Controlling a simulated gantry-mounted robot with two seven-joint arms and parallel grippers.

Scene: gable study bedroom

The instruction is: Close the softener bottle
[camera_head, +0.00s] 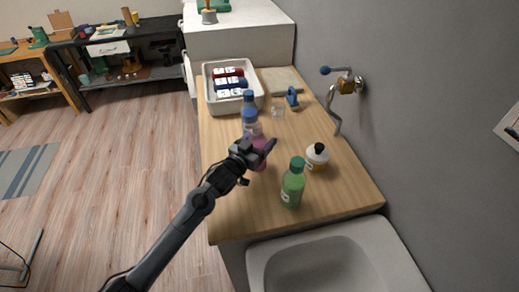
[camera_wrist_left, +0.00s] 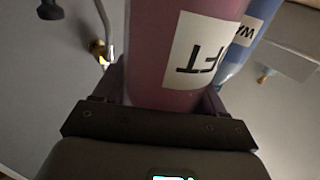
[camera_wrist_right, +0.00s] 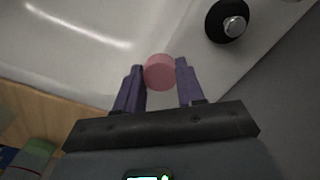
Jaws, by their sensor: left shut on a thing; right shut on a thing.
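The softener bottle (camera_head: 260,163) is pink and stands on the wooden counter, partly hidden by my left gripper (camera_head: 262,149). In the left wrist view, its pink body (camera_wrist_left: 165,60) carries a white label reading "FT" upside down, and my left fingers are shut around it. Its mouth is hard to make out. My right gripper (camera_wrist_right: 160,76) is outside the head view. In the right wrist view it is shut on a round pink cap (camera_wrist_right: 159,72), held at the fingertips with the white basin behind, apart from the bottle.
A white tray (camera_head: 206,92) lies farther back. The basin (camera_head: 262,268) adjoins the counter's near end.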

